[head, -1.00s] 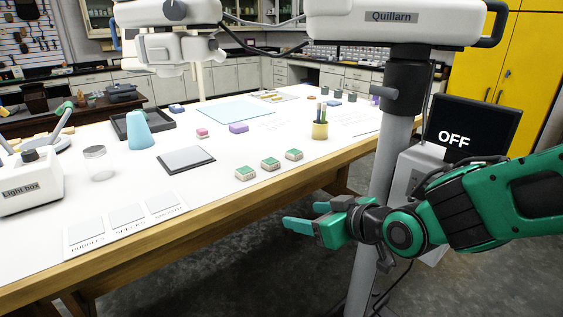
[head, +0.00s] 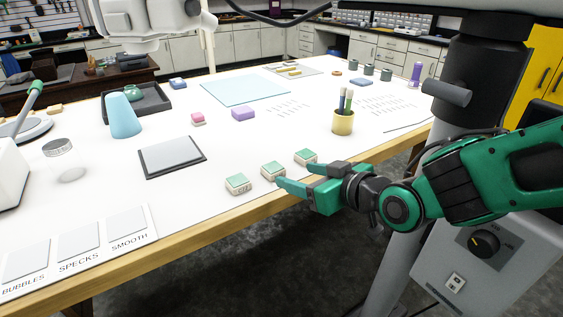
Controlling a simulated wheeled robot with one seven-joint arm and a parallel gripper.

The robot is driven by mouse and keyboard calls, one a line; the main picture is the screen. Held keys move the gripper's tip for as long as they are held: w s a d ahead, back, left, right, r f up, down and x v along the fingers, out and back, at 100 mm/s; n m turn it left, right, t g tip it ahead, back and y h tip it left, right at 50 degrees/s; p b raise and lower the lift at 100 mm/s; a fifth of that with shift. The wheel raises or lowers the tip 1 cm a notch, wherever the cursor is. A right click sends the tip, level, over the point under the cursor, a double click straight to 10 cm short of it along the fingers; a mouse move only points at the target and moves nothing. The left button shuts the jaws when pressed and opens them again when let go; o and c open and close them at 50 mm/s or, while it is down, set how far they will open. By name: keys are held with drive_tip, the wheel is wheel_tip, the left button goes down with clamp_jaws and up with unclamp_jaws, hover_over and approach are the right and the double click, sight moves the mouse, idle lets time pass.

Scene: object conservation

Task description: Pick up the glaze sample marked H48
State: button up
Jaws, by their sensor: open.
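Three small glaze samples, pale blocks with green tops, stand in a slanting row near the table's front edge in the head view. They are the left sample (head: 238,184), the middle sample (head: 272,170) and the right sample (head: 305,157). Marks show on their front sides, but they are too small to read, so I cannot tell which is H48. My gripper (head: 296,176) is open and empty. Its fingers point left at the table edge, in front of the middle and right samples. I cannot tell whether it touches one.
A brush pot (head: 343,122) stands behind the right sample. A grey pad (head: 172,156) lies to the left, and a card (head: 82,248) labelled BUBBLES, SPECKS and SMOOTH lies at the front left. A grey post (head: 408,200) stands at the right.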

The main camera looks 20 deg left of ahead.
sight(274, 167)
drive_tip(key=x, duration=0.5)
drive_tip(key=shift+w+d+f, duration=0.1)
drive_tip(key=shift+w, duration=0.2)
drive_tip(key=shift+x, duration=2.6)
drive_tip(key=shift+s, duration=0.1)
drive_tip(key=c, duration=1.2)
